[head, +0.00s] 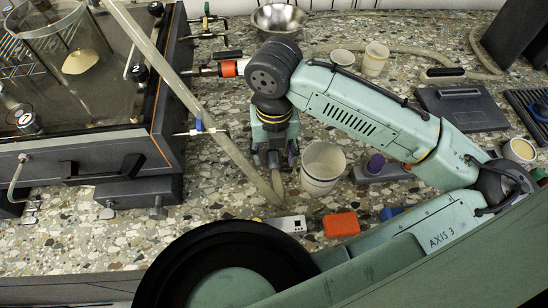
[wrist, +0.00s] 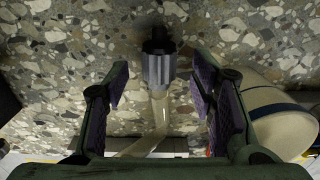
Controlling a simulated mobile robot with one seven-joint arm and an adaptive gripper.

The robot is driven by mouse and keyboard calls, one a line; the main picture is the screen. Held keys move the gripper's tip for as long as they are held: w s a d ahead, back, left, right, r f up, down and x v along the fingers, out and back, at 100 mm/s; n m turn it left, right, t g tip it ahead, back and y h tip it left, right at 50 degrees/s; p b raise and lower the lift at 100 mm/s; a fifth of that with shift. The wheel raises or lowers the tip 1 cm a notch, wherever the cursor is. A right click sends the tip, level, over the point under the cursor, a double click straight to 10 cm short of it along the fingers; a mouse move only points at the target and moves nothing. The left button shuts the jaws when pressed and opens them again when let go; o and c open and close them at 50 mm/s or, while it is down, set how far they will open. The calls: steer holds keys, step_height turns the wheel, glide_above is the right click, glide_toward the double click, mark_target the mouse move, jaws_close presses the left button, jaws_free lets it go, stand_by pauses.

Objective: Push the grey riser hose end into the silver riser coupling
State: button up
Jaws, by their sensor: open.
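My gripper (head: 276,160) is open and points down over the speckled counter. In the wrist view its two fingers (wrist: 160,88) stand apart on either side of the pale grey hose (wrist: 157,110). In the head view the hose (head: 236,155) comes down from the upper left and bends near the counter below my gripper. A silver ribbed cylinder (wrist: 158,69) with a black part beyond it shows at the hose's upper end in the wrist view, past the fingertips. It looks in line with the hose; I cannot tell how deep the hose sits in it.
A white cup (head: 323,168) stands close to the right of my gripper. The dark-framed glass tank (head: 75,60) fills the left. A red-orange block (head: 341,225) and a small silver-grey box (head: 287,224) lie in front. A steel bowl (head: 278,18) stands behind.

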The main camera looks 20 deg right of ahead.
steer(key=shift+f, duration=0.85)
steer(key=shift+c, duration=0.2)
jaws_close()
